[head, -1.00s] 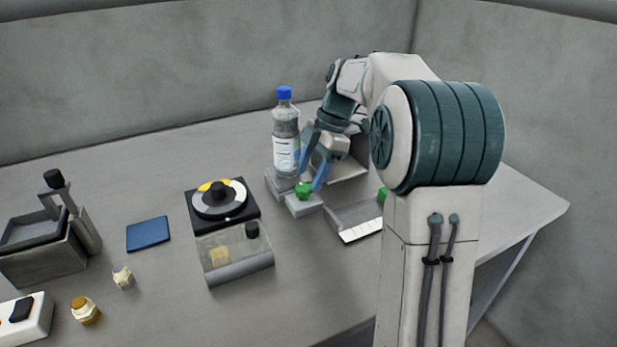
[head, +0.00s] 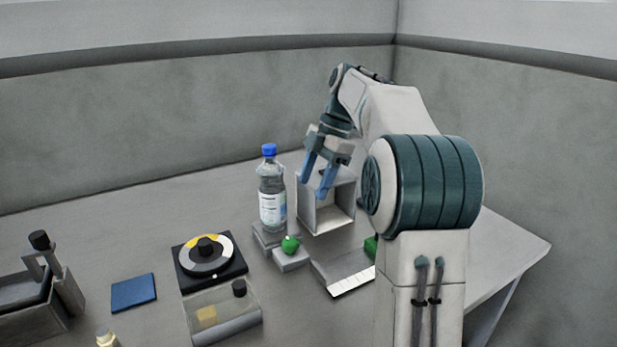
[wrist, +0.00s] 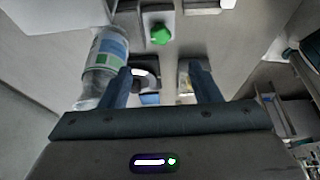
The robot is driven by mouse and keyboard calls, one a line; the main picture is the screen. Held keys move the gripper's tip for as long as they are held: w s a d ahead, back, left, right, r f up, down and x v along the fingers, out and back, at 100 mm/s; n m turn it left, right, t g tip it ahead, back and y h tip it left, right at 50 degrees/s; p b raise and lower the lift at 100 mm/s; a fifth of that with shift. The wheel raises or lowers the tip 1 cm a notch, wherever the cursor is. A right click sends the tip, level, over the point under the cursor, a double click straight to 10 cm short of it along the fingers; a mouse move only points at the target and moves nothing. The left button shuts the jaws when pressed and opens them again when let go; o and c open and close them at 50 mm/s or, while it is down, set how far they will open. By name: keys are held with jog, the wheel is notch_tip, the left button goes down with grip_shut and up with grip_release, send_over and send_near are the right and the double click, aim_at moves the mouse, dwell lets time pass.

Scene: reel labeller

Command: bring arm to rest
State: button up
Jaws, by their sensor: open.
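My gripper (head: 314,180) is open, with its two blue fingers apart and nothing between them. In the head view it is raised in front of the grey open-fronted box (head: 327,224), above and to the right of the green knob (head: 290,245). The wrist view shows both fingers (wrist: 168,82) spread, with the green knob (wrist: 160,34) beyond them on its light block. A clear bottle with a blue cap (head: 271,190) stands upright just left of the gripper. It also shows close beside the left finger in the wrist view (wrist: 104,65).
A black device with a yellow and white reel (head: 208,255) and a clear-lidded box (head: 222,313) stand left of centre. A blue pad (head: 134,292) lies farther left. A sloped tray with a white strip (head: 350,282) is right of the knob. Walls enclose the table's back.

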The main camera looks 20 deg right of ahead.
jog(key=shift+a, duration=0.1)
jog(key=s+a+f+m+t+h+p, duration=0.1)
jog(key=s+m+p, duration=0.4)
jog(key=s+m, duration=0.5)
jog(key=s+a+f+m+t+h+p, duration=0.2)
jog(key=s+m, duration=0.8)
jog(key=s, duration=0.5)
jog(key=a+h+p, duration=0.1)
jog(key=a+p, duration=0.1)
jog(key=p, duration=0.1)
jog(key=shift+a+f+m+t+p, duration=0.15)
jog(key=shift+a+m+t+p, duration=0.15)
jog(key=shift+a+t, duration=0.1)
